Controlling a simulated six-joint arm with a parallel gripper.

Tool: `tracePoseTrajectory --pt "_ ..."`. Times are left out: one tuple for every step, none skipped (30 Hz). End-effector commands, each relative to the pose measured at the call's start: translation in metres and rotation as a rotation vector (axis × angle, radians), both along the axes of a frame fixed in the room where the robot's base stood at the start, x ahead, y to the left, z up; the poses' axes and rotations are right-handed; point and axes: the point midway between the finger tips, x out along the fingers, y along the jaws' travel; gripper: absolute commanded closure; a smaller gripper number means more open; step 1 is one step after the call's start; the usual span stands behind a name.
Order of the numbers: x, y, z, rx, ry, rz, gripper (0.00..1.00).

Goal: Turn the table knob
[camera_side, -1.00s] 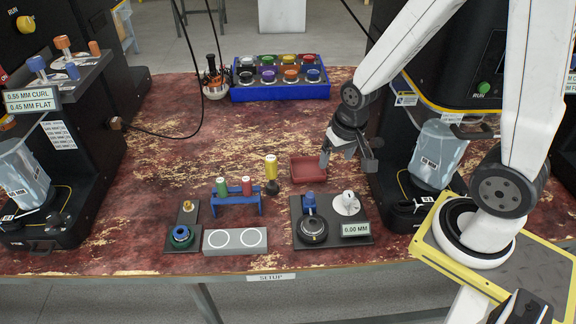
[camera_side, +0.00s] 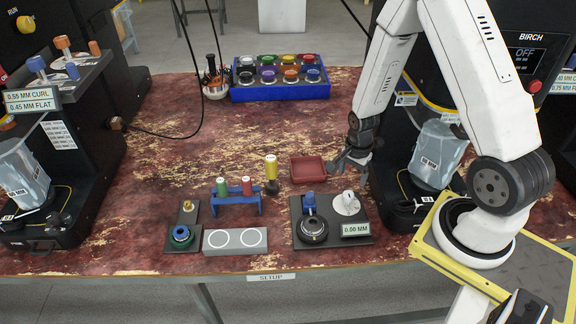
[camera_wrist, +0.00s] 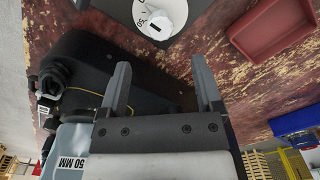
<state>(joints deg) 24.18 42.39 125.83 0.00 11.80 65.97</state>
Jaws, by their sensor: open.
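A white knob (camera_side: 347,201) on a round white dial stands at the right of a black plate (camera_side: 322,238) near the table's front. The knob and its numbered dial also show at the top of the wrist view (camera_wrist: 166,12). A small display (camera_side: 356,229) by it seems to read 0.00 MM. My gripper (camera_side: 352,172) is open and empty above the table, just behind the knob and apart from it. Its two fingers (camera_wrist: 162,75) are spread in the wrist view, with the black machine base beneath them. Which knob is the table knob is not marked.
A black machine (camera_side: 490,100) marked BIRCH, its screen reading OFF, stands close right, with a 50 MM grey part (camera_side: 437,155). A red tray (camera_side: 308,169) lies left of my gripper. A blue knobbed post (camera_side: 309,203) shares the plate. The table's middle is clear.

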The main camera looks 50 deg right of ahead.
Motion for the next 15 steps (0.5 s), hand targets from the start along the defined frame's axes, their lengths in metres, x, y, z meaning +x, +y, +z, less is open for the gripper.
tracePoseTrajectory --pt "0.000 0.000 0.000 0.000 0.000 -0.001 0.16" --pt "0.000 0.000 0.000 0.000 0.000 -0.001 0.16" --pt "0.000 0.000 0.000 0.000 0.000 0.000 0.16" --pt "0.000 0.000 0.000 0.000 0.000 0.000 0.16" --pt "0.000 0.000 -0.001 0.000 0.000 0.001 0.16" --pt "0.000 0.000 -0.001 0.000 0.000 0.001 0.16" --pt "0.000 0.000 -0.002 0.000 0.001 0.001 0.16" --pt "0.000 0.000 -0.003 0.000 0.001 0.001 0.16" --pt "0.000 0.000 -0.005 0.001 0.001 0.002 0.16" --pt "0.000 0.000 -0.006 0.001 0.001 0.002 0.16" --pt "0.000 0.000 -0.007 0.000 0.001 0.002 0.16" --pt "0.000 0.000 -0.010 0.000 0.001 0.002 0.16" --pt "0.000 0.000 -0.012 0.000 0.001 0.002 0.16" --pt "0.000 0.000 -0.014 0.000 0.001 0.002 0.16" --pt "0.000 0.000 -0.017 0.000 0.002 0.002 0.16"
